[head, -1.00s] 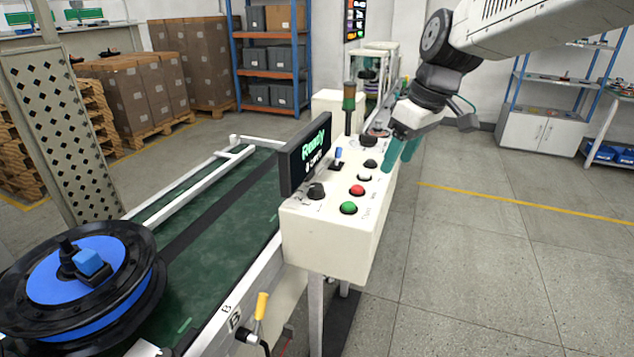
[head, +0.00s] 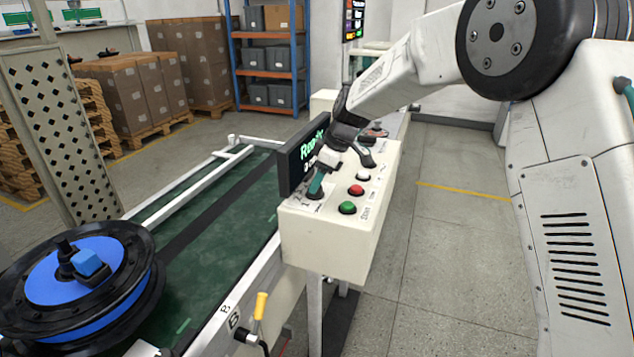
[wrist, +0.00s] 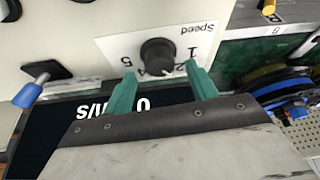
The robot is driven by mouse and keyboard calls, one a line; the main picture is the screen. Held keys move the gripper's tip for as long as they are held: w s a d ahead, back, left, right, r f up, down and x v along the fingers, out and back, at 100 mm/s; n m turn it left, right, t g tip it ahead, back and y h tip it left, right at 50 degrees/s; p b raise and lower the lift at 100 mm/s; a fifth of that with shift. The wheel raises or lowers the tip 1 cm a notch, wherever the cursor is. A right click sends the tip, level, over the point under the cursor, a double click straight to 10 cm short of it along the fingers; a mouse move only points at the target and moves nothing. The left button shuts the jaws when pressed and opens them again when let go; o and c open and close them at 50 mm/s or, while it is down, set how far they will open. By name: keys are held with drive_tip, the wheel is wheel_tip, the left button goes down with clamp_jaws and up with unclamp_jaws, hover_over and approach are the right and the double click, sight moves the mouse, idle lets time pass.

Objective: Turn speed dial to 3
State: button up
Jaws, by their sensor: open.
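The speed dial (wrist: 158,54) is a round black knob on a white label marked "Speed", upside down in the wrist view. In the head view my gripper (head: 317,184) is at the panel's near left corner, hiding most of the dial.
The control box (head: 328,240) has green (head: 347,208), red (head: 356,190) and white buttons close by. A display screen (head: 299,155) stands right beside the dial. A blue-tipped toggle (wrist: 30,92) is near my gripper. The conveyor (head: 215,240) carries a blue-and-black wheel (head: 85,275).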

drive_tip(key=shift+x, duration=0.9)
drive_tip(key=c, duration=1)
drive_tip(key=shift+m, duration=0.3)
drive_tip(key=m+t, duration=0.1)
drive_tip(key=m, duration=0.2)
drive_tip(key=shift+s+a+h, duration=0.1)
drive_tip(key=shift+s+h, duration=0.05)
drive_tip(key=shift+h, duration=0.15)
drive_tip(key=shift+m+t+h, duration=0.4)
drive_tip(key=shift+m+t, duration=0.3)
drive_tip(key=shift+m, duration=1.3)
